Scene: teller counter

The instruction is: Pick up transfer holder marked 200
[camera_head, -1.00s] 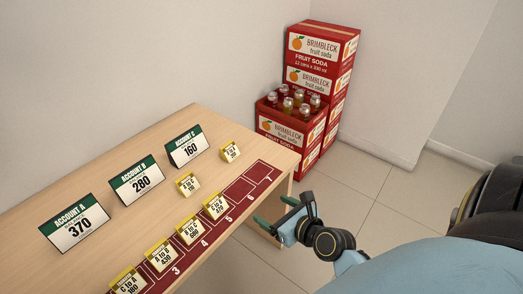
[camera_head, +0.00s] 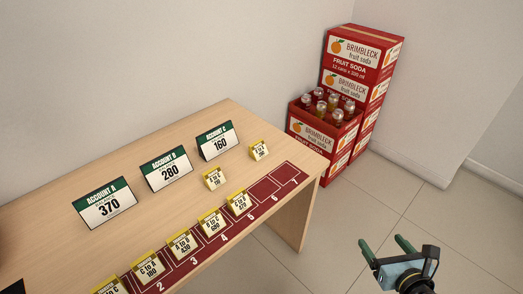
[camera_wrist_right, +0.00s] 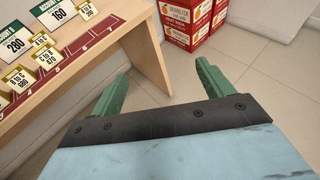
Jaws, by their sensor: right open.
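Small yellow-topped transfer holders stand on the wooden counter. None reads clearly as 200. Two stand apart behind the red strip: one near the far right corner (camera_head: 259,150), its figure too small to read, and one left of it (camera_head: 214,178), its figure also unclear. Both show in the wrist view, the far one (camera_wrist_right: 87,11) and the nearer one (camera_wrist_right: 41,40). Several more, such as the one marked 680 (camera_head: 211,222), stand in a row on the strip. My right gripper (camera_head: 384,246) is open and empty, off the counter's right end over the floor. My left gripper is out of view.
The dark red strip (camera_head: 265,189) has numbered slots; 6 and 7 are bare. White account signs for A (camera_head: 104,207), B (camera_head: 166,170) and C (camera_head: 215,142) stand behind. Red soda crates (camera_head: 360,58) are stacked past the counter's far end. The floor right of the counter is clear.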

